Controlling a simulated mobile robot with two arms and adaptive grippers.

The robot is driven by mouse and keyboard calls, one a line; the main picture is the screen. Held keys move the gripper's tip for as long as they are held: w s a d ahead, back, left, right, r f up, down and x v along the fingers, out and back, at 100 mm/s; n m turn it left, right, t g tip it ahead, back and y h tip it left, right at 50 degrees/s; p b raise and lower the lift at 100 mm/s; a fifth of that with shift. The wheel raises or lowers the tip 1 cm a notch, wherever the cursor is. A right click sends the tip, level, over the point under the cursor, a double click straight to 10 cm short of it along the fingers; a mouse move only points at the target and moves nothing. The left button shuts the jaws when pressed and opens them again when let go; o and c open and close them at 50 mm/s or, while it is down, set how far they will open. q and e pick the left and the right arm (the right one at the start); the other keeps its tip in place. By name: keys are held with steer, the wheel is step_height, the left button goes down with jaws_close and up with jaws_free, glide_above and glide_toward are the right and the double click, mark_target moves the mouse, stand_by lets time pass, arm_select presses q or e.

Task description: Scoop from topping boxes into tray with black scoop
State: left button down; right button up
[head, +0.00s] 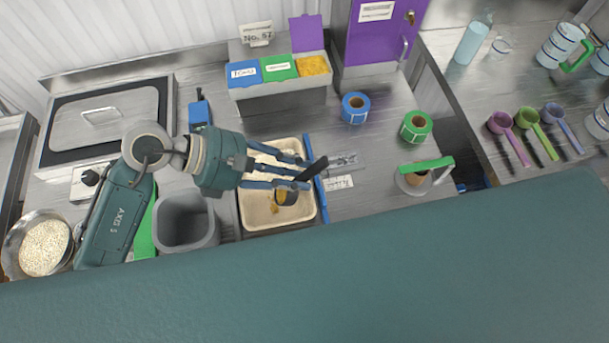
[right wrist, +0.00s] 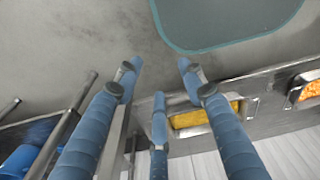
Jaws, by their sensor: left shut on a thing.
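The black scoop (head: 312,168) is in my left gripper (head: 300,174), whose fingers are shut on its handle. The scoop's dark bowl (head: 287,198) hangs low over the cream tray (head: 252,222), with some yellow-brown food beside it; whether it touches the tray is unclear. The topping boxes (head: 285,87) stand behind, with a blue lid, a green lid and an open orange topping under a raised purple lid (head: 306,33). The right wrist view shows my right gripper (right wrist: 160,85) open and empty. Beyond its fingers are yellow topping (right wrist: 208,115) and orange topping (right wrist: 309,91).
A grey bin (head: 186,222) stands left of the tray, and a pan of rice (head: 43,247) is at far left. Colored scoops (head: 527,117) lie on the right counter. A purple cabinet (head: 378,40) stands behind.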

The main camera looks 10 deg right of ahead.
arm_select(q)
steer(key=a+h+b, duration=0.1)
steer(key=h+b, duration=0.1)
steer(key=b, duration=0.1)
steer(key=a+h+b, duration=0.1)
steer(key=b, duration=0.1)
steer(key=shift+w+a+r, duration=0.15)
steer(key=shift+a+r, duration=0.1)
steer(key=shift+a, duration=0.1)
steer(key=shift+w+a+r+g+h+b, duration=0.15)
steer(key=shift+a+h+b, duration=1)
steer(key=shift+b, duration=2)
steer(key=shift+a+r+g+h+b, duration=0.15)
steer(key=shift+a+h+b, duration=1)
steer(key=shift+b, duration=2)
arm_select(e)
step_height(320, 180, down, 19)
steer(key=s, duration=0.1)
steer(key=shift+d+r, duration=0.2)
steer(key=shift+d, duration=0.25)
arm_select(q)
steer(key=shift+d, duration=0.25)
arm_select(e)
steer(key=shift+s, duration=0.1)
arm_select(q)
steer(key=shift+r, duration=0.1)
arm_select(e)
steer(key=shift+d, duration=0.1)
